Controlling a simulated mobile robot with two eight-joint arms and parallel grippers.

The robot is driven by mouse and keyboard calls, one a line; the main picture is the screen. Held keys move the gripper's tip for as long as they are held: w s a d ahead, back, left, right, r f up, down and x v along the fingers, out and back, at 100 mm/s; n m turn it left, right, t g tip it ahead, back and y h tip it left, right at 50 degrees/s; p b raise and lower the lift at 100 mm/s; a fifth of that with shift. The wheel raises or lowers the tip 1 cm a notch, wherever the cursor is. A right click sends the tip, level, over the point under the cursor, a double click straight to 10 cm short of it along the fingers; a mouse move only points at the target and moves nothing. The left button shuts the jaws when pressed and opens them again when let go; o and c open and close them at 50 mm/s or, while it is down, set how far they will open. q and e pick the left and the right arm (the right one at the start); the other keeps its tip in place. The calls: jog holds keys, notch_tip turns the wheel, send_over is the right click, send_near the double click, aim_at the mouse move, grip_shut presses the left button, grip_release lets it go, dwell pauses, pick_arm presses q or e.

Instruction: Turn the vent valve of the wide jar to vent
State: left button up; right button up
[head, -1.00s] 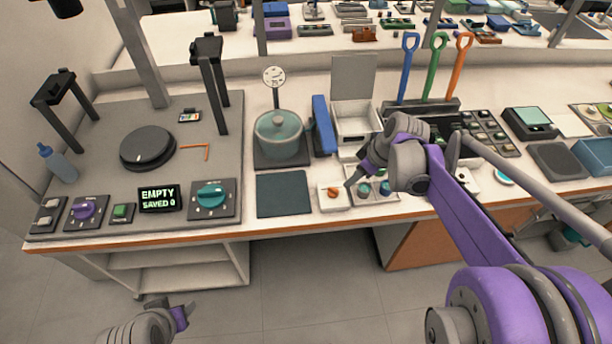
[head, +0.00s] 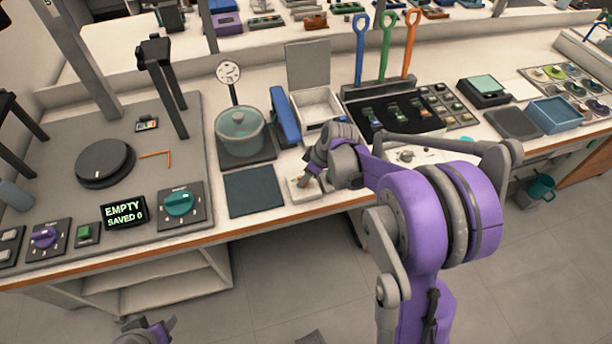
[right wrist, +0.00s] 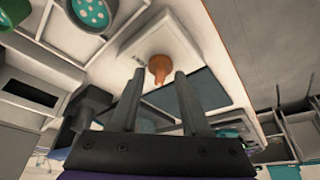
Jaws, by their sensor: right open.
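The wide jar (head: 238,133), teal-tinted glass, stands on a dark square base left of the blue upright block. An orange knob (right wrist: 159,68), which looks like the vent valve, sits on a white plate (right wrist: 178,40) near the counter's front edge. The plate also shows in the head view (head: 297,195), where my gripper hides the knob. My right gripper (right wrist: 158,76) is open, its two fingertips at either side of the knob; contact cannot be told. My left gripper (head: 150,330) is low at the bottom edge, away from the counter, its jaws unclear.
A dark mat (head: 254,192) lies left of the plate. An open white box (head: 318,110) with a raised lid stands behind. Blue, green and orange upright tools (head: 386,50) stand in a rack at the back. A control panel with a teal dial (head: 180,203) is at left.

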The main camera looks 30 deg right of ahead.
grip_shut()
jog(key=shift+m, duration=0.3)
dwell(0.3)
jog(key=m, duration=0.1)
jog(key=m+h, duration=0.1)
jog(key=m+b, duration=0.1)
jog(key=shift+s+a+t, duration=0.1)
jog(key=shift+a+t, duration=0.15)
jog(key=shift+t, duration=0.05)
jog(key=m+h, duration=0.1)
jog(key=m, duration=0.1)
jog(key=m+h+b, duration=0.1)
jog(key=m, duration=0.1)
jog(key=shift+a+m, duration=0.2)
jog(key=shift+m, duration=0.2)
jog(key=m+h, duration=0.1)
jog(key=m, duration=0.3)
jog(key=shift+a+m+g+h+b, duration=0.15)
jog(key=shift+m+g+h+b, duration=0.15)
jog(key=shift+g+h+b, duration=0.1)
jog(key=m, duration=0.1)
jog(key=m+h, duration=0.1)
jog(key=m, duration=0.1)
jog(key=m+g, duration=0.1)
jog(key=shift+w+a+m, duration=0.15)
jog(key=shift+w+m, duration=0.1)
jog(key=shift+m, duration=0.15)
